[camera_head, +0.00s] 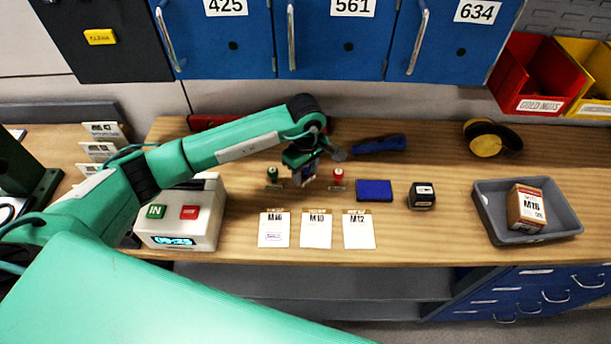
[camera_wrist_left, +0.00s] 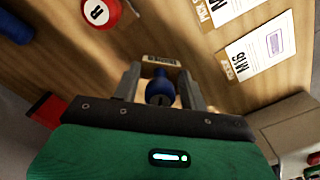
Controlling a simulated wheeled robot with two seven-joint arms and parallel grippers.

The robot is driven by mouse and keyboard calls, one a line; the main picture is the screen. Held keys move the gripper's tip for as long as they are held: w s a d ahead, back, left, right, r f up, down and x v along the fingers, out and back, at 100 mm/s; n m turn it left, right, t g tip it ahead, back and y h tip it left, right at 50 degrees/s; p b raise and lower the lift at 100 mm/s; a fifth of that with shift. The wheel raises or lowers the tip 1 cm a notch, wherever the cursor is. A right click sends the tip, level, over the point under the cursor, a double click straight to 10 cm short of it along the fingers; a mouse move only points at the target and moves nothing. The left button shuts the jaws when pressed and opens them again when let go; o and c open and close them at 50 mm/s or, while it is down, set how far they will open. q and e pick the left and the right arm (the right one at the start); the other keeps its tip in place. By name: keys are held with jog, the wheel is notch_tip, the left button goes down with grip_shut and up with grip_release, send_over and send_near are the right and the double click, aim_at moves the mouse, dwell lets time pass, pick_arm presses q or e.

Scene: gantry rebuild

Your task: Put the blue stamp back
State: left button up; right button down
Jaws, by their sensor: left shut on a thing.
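The blue stamp (camera_wrist_left: 160,90) is between the fingers of my left gripper (camera_wrist_left: 160,88) in the left wrist view, with its round blue knob toward the camera and a labelled plate beyond it. In the head view my left gripper (camera_head: 305,172) is over the wooden bench, between a green stamp (camera_head: 272,174) and a red stamp (camera_head: 338,175); the blue stamp is mostly hidden there. Whether its base touches the bench, I cannot tell. The red stamp also shows in the left wrist view (camera_wrist_left: 99,12). My right gripper is not in view.
Cards M16 (camera_head: 274,230), M10 (camera_head: 316,230) and M12 (camera_head: 358,231) lie in front. A blue ink pad (camera_head: 374,190) and a dark block (camera_head: 421,196) are to the right. A time clock (camera_head: 183,213) stands left. A grey tray (camera_head: 486,214) holds a box (camera_head: 526,206).

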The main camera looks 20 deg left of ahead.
pick_arm(q)
notch_tip(320, 180, down, 2)
jog(key=shift+f, duration=0.1)
jog(key=shift+f+b, duration=0.15)
jog(key=shift+b, duration=0.2)
jog(key=o, duration=0.8)
